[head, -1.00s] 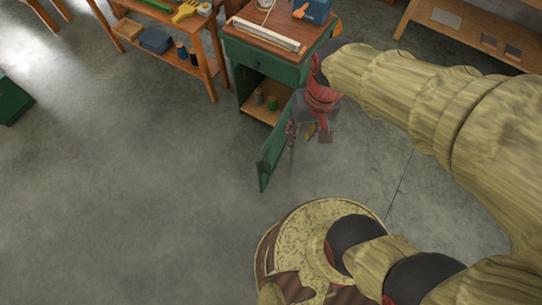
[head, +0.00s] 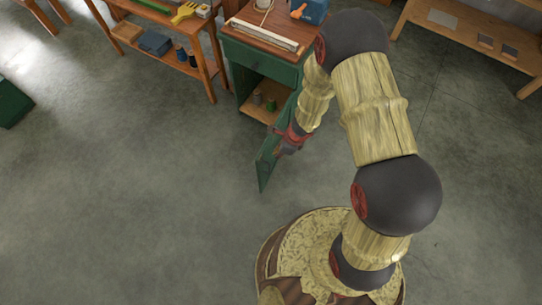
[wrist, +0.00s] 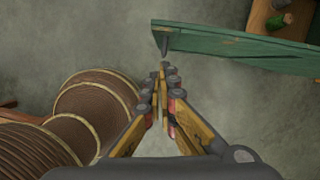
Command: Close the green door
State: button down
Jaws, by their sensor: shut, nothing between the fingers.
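The green door (head: 264,165) stands open, swung out from the front of the green cabinet (head: 240,80). Inside the cabinet, the lower shelf shows through the open doorway. My gripper (head: 281,151) is close to the door's right-hand face in the head view, and my arm hides part of the door. In the wrist view the door's top edge (wrist: 235,42) runs across the upper right, with a dark handle-like piece at its left end. My gripper (wrist: 161,72) is shut and empty, its tips just below that piece; I cannot tell whether they touch.
Spools (head: 271,104) stand inside the cabinet. A wooden shelf table (head: 205,65) is to its left, and a wooden bench (head: 470,38) is at the upper right. A green box (head: 12,102) sits at the far left. The floor left of the door is clear.

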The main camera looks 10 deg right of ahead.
jog(key=w+a+f+m+b, duration=0.1)
jog(key=w+a+f+b, duration=0.3)
jog(key=f, duration=0.5)
jog(key=shift+w+f+m+h, duration=0.2)
jog(key=shift+f+m+h, duration=0.1)
jog(key=shift+f+m, duration=0.1)
jog(key=shift+a, duration=0.15)
